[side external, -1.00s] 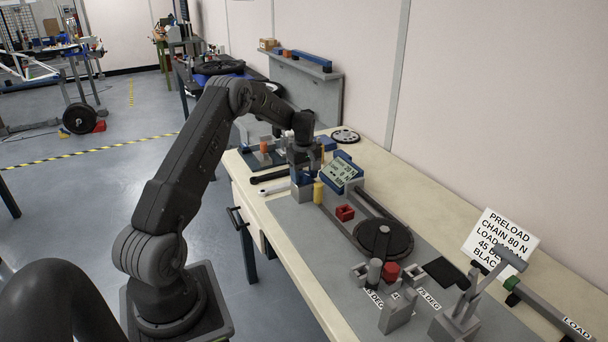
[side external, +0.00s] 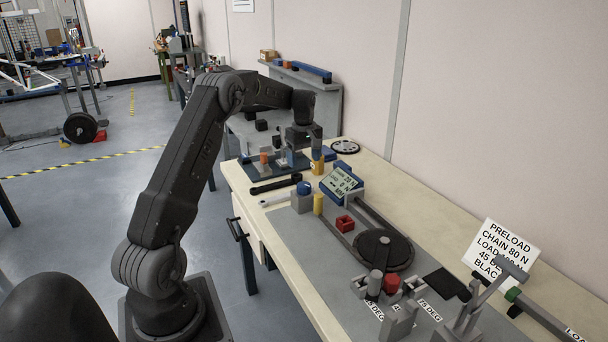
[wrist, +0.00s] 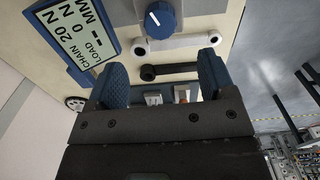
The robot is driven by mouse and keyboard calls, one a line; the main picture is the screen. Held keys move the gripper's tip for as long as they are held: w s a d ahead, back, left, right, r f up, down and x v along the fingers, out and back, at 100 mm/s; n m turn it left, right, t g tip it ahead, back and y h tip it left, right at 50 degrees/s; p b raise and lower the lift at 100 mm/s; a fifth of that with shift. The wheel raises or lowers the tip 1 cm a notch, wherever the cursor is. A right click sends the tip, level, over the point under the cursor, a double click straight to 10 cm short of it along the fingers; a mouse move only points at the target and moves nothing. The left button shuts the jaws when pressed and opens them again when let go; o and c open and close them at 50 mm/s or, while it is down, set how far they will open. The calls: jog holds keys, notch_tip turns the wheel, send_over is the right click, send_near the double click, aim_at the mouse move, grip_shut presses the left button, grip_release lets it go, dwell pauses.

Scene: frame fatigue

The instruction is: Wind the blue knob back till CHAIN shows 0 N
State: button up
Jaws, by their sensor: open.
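The blue knob (side external: 304,187) sits on a grey block (side external: 302,203) at the bench's left side. In the wrist view the knob (wrist: 160,18) is at the top edge, with a white pointer mark on its face. The blue-framed display (side external: 341,183) stands beside it. In the wrist view the display (wrist: 75,35) reads CHAIN 20 N, LOAD 0 N and dashes MM. My gripper (side external: 304,157) is open and empty, behind the knob and apart from it. Its blue finger pads show in the wrist view (wrist: 162,72).
White (side external: 276,199) and black (side external: 275,184) wrenches lie left of the knob. A dark tray (side external: 268,167) with small parts lies near my gripper. The chainring (side external: 382,250) lies farther forward.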

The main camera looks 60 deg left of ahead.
jog(key=shift+r, duration=2)
jog(key=s+d+r+m+t, duration=0.1)
jog(key=s+d+r+m, duration=0.2)
jog(key=d, duration=0.5)
jog(key=s+d+r+m+t+y, duration=0.1)
jog(key=d+r+m, duration=0.2)
jog(key=d+r, duration=0.3)
jog(key=s+d+r+m+t, duration=0.1)
jog(key=s+d+r+m, duration=0.15)
jog(key=d, duration=0.65)
jog(key=s+d+f+m+t+h, duration=0.1)
jog(key=s+d+f+m+t, duration=0.1)
jog(key=s+d+m, duration=0.8)
jog(key=s+d+f, duration=0.1)
jog(key=s+d, duration=0.3)
jog(key=s, duration=0.3)
jog(key=shift+s+d+t, duration=0.2)
jog(key=shift+s+t, duration=0.1)
jog(key=shift+s, duration=0.05)
